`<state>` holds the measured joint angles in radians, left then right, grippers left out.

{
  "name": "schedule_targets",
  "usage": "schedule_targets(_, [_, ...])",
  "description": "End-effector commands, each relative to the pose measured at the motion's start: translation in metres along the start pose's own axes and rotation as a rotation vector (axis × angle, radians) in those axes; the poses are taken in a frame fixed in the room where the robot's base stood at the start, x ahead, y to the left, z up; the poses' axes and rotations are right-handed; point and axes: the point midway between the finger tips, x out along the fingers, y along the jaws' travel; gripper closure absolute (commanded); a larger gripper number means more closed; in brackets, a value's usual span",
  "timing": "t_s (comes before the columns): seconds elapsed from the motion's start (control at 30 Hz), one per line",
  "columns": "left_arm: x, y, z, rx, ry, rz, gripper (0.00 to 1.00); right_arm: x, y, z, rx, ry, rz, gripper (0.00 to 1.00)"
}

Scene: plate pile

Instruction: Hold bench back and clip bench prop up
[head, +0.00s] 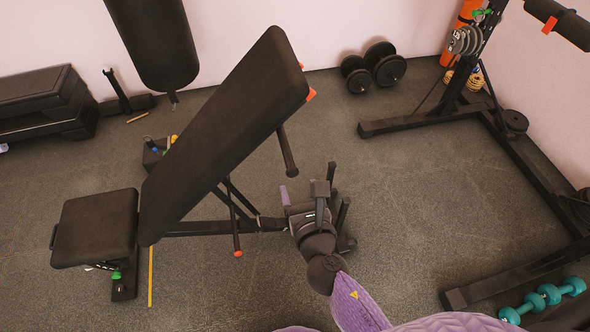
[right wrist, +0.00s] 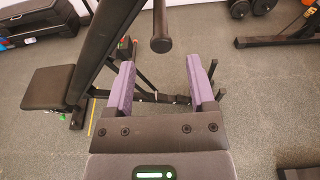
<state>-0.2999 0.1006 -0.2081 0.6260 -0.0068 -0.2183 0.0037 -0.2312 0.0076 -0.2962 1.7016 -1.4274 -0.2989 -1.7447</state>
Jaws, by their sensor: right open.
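The bench back (head: 222,125) is a long black pad, tilted up steeply to the right from the flat black bench seat (head: 95,228). Its edge also shows in the right wrist view (right wrist: 110,30). A dark round-ended bar (head: 288,152) sticks out from the back's underside. Thin dark struts with an orange end (head: 237,252) stand below the back; I cannot tell which part is the prop. My right gripper (head: 303,192) is open and empty, right of the back and below the bar. In the right wrist view its purple fingers (right wrist: 160,82) stand wide apart. My left gripper is out of view.
A punching bag (head: 152,40) hangs behind the bench. Black dumbbells (head: 373,68) lie by the back wall. A black rack (head: 520,160) stands at right, with teal dumbbells (head: 542,298) at lower right. The floor between bench and rack is clear.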

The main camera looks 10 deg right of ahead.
Motion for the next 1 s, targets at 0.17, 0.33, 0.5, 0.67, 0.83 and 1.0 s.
schedule_targets(0.17, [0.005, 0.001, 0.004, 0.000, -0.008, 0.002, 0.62, 0.029, 0.000, -0.002, 0.003, 0.001, -0.001, 0.29])
schedule_targets(0.33, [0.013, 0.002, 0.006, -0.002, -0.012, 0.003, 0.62, 0.058, 0.000, -0.003, 0.005, 0.002, -0.001, 0.29])
schedule_targets(0.5, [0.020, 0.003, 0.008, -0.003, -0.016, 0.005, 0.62, 0.085, 0.000, -0.004, 0.004, 0.002, 0.000, 0.29])
schedule_targets(0.67, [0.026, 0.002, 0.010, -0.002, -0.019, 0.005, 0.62, 0.103, 0.000, -0.004, 0.005, 0.004, 0.001, 0.29])
schedule_targets(0.83, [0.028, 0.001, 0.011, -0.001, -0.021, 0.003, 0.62, 0.111, 0.000, -0.002, 0.005, 0.003, 0.000, 0.29])
schedule_targets(1.0, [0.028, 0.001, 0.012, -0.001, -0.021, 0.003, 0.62, 0.111, -0.001, -0.001, 0.006, 0.001, -0.001, 0.29])
